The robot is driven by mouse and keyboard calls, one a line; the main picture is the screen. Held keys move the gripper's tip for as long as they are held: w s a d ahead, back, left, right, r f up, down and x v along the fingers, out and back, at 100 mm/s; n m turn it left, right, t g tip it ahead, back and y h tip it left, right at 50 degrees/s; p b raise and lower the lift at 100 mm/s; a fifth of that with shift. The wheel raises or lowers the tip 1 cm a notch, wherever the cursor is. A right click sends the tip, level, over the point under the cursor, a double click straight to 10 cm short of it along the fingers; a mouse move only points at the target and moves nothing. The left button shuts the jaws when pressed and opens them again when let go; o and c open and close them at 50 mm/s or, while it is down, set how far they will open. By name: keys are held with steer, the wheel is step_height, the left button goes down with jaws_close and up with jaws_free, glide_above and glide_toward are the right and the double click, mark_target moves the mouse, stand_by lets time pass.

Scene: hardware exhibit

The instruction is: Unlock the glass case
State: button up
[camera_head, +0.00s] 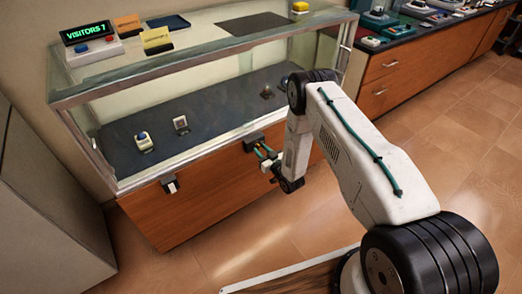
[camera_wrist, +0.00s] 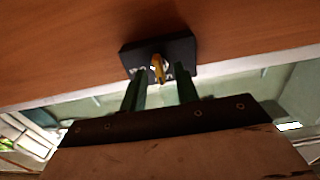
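The glass case (camera_head: 190,82) stands on a wooden base, with a dark floor inside holding a few small items. A black lock block (camera_wrist: 180,53) is fixed to the wooden front; it also shows in the head view (camera_head: 253,138). A yellow key-like piece (camera_wrist: 158,66) stands out from the block's middle. My gripper (camera_wrist: 160,76) is at the block with its two green fingers apart, one on each side of the yellow piece. I cannot tell whether either finger touches it. In the head view my gripper (camera_head: 264,151) is just in front of the block.
A small black and white fitting (camera_head: 170,184) sits lower left on the wooden front. A wooden counter (camera_head: 410,68) is at right. The tiled floor ahead is clear.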

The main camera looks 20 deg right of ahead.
steer(key=shift+w+a, duration=0.1)
steer(key=shift+w, duration=0.15)
jaws_close()
